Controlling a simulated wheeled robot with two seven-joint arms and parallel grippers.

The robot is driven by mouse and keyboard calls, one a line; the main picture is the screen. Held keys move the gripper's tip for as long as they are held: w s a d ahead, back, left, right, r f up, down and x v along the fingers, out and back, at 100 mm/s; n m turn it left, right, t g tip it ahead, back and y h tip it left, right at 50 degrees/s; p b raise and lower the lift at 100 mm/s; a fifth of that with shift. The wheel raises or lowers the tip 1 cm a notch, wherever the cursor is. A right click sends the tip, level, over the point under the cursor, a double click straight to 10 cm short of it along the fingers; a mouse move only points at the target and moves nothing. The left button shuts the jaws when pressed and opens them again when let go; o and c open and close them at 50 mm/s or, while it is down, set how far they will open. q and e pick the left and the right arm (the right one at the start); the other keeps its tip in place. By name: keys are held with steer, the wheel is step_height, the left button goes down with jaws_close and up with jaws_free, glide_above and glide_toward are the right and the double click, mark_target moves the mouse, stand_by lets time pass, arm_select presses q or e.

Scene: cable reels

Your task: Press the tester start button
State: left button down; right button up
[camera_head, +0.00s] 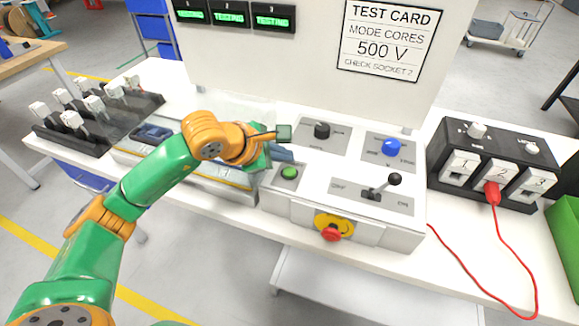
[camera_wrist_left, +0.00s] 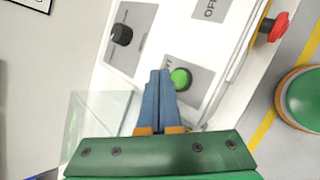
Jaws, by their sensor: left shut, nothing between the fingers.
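The tester (camera_head: 310,210) is a white sloped box on the bench. Its green start button (camera_head: 289,172) sits on a grey plate at the panel's left end. The button also shows in the left wrist view (camera_wrist_left: 181,77). My left gripper (camera_head: 284,153) is shut and empty, just above and behind the button in the head view. In the left wrist view its blue fingertips (camera_wrist_left: 158,74) lie together just left of the button; I cannot tell whether they touch the panel. My right gripper is not in view.
The panel also carries a black knob (camera_head: 322,130), a blue knob (camera_head: 391,147), a black-balled lever (camera_head: 394,179) and a red emergency stop (camera_head: 331,233). A black socket box (camera_head: 500,150) with a red cable (camera_head: 459,262) stands right. A test card (camera_head: 388,40) hangs behind.

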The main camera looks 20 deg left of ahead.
mark_target(285, 173)
arm_select(q)
steer(key=shift+r+p, duration=1)
steer(key=shift+r, duration=0.95)
steer(key=shift+f, duration=0.1)
